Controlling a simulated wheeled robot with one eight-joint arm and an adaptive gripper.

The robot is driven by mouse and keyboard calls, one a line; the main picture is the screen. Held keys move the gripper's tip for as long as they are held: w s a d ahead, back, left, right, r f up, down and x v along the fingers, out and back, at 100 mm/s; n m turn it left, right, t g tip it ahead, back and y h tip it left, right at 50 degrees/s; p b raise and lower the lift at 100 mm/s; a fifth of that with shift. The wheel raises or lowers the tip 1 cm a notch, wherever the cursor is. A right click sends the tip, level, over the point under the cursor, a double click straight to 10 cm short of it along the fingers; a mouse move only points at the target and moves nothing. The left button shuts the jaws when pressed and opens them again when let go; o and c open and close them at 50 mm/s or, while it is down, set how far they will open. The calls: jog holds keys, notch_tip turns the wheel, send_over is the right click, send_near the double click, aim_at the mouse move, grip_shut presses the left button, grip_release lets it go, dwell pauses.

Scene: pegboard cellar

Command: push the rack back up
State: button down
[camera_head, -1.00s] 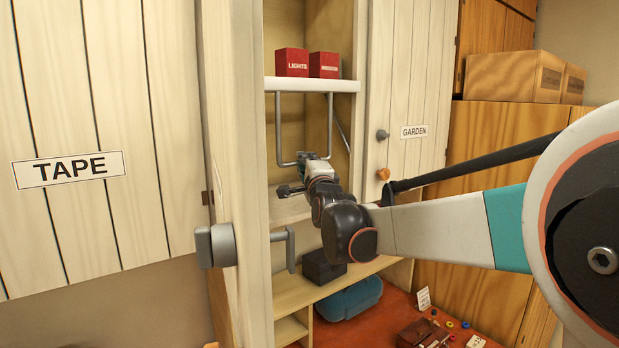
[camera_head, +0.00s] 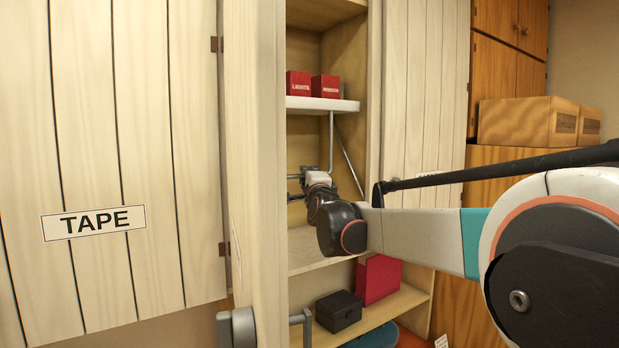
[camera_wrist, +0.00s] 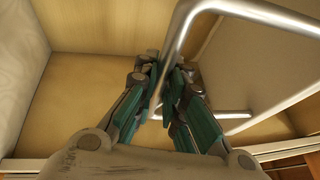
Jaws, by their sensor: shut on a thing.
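The rack is a white shelf board (camera_head: 322,104) inside the open cabinet, with two red boxes (camera_head: 298,84) standing on it. A grey metal handle bar (camera_head: 331,140) hangs below it. My gripper (camera_head: 301,184) is at the bottom of this handle, partly hidden by my wrist in the head view. In the wrist view, the teal fingers (camera_wrist: 166,82) are shut on the metal bar (camera_wrist: 177,40), which runs upward and bends right. The board looks about level, and the boxes are upright.
The open cabinet door (camera_head: 258,170) stands close on the left of my arm. A lower shelf holds a black box (camera_head: 339,311) and a red box (camera_head: 378,279). A door with a TAPE label (camera_head: 93,223) is at far left. Cardboard boxes (camera_head: 525,122) sit at right.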

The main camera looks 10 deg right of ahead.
jog(key=shift+r, duration=0.35)
jog(key=c, duration=1.7)
grip_release()
jog(key=shift+w+f, duration=0.1)
jog(key=shift+w, duration=0.05)
jog(key=shift+o, duration=0.2)
jog(key=shift+f, duration=0.1)
jog(key=s+f, duration=0.2)
jog(key=s, duration=1)
